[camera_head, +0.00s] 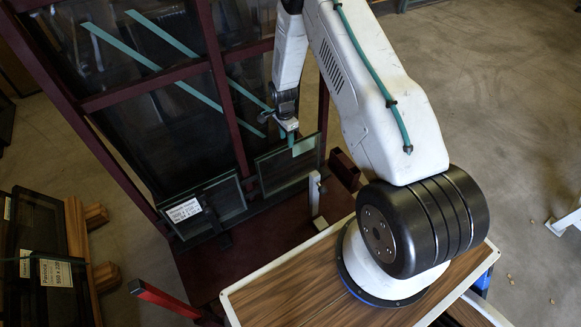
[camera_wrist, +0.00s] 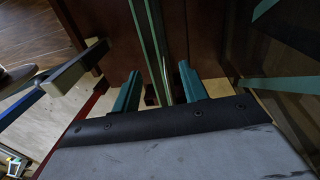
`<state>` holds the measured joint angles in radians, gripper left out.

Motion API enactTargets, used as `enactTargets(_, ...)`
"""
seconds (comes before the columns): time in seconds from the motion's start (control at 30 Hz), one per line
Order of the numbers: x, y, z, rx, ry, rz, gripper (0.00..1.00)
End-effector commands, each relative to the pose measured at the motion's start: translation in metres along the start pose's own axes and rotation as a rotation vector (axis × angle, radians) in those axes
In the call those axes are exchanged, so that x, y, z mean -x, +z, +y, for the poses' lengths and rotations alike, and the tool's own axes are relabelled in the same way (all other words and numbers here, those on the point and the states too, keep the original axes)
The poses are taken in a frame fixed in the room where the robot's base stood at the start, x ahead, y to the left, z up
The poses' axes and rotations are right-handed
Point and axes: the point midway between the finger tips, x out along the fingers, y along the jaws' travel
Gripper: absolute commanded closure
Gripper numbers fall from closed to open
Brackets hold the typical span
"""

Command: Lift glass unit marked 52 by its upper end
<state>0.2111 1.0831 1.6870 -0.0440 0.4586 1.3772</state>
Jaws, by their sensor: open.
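A small glass unit (camera_head: 284,170) stands on edge in the dark red frame, below my gripper (camera_head: 290,130). No number 52 is readable on it. My gripper is open at its upper edge. In the wrist view, the two teal fingers of my gripper (camera_wrist: 160,75) stand apart, with a greenish glass edge (camera_wrist: 152,45) running between them. I cannot tell whether either finger touches the glass. A second glass unit (camera_head: 228,200) with a white label (camera_head: 183,210) stands to the left; its small print is not clearly readable.
The dark red frame (camera_head: 148,84) holds large panes with green strips behind my gripper. A light clamp-like post (camera_head: 315,193) stands right of the small unit; a pale bar (camera_wrist: 75,68) shows in the wrist view. Labelled dark panels (camera_head: 40,245) stand at the left. Concrete floor is open at the right.

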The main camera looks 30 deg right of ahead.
Motion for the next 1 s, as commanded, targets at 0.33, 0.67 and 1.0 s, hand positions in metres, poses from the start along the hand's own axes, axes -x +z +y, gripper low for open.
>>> enactTargets(0.33, -0.044, -0.002, 0.003, -0.028, 0.006, -0.002, 0.56)
enactTargets(0.67, -0.088, -0.005, 0.008, -0.027, 0.004, -0.001, 0.56)
enactTargets(1.0, -0.094, -0.005, 0.007, -0.026, 0.004, -0.001, 0.59)
